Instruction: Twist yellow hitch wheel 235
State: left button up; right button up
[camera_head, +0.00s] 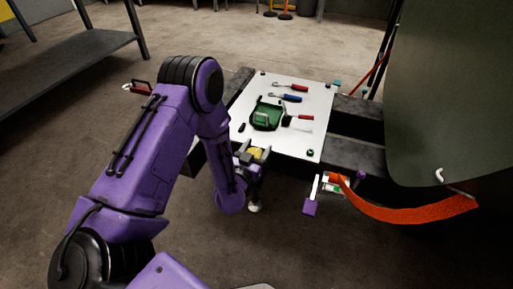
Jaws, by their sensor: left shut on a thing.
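The yellow hitch wheel (256,153) shows as a small yellow patch at the near left edge of the white-topped table, mostly hidden by my gripper. My left gripper (252,158) comes in from the left and is shut on the wheel. A dark post with a pale foot (254,207) goes down below it. My right gripper is not in view.
On the white tabletop (310,130) lie a green tray (265,114), red- and blue-handled tools (290,97) and a brush (299,122). An orange strap (400,212) runs to a large dark green panel (455,90) at right. Floor is open in front.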

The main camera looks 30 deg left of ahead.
pick_arm(q)
jog(key=m+h, duration=0.1)
jog(key=h, duration=0.1)
jog(key=shift+d+m+h, duration=0.15)
jog(key=shift+m+h, duration=0.15)
jog(key=shift+d+m+h, duration=0.1)
jog(key=shift+m+h, duration=0.8)
jog(key=shift+h, duration=0.3)
jog(key=shift+s+d+m+g+h, duration=0.15)
jog(key=shift+m+g+h, duration=0.35)
jog(key=shift+m+h, duration=0.95)
jog(key=shift+d+m+g+h, duration=0.2)
jog(key=shift+m+g+h, duration=0.45)
jog(key=shift+h, duration=1.4)
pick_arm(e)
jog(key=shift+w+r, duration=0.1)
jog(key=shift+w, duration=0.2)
pick_arm(q)
jog(key=o, duration=1)
jog(key=shift+c, duration=0.2)
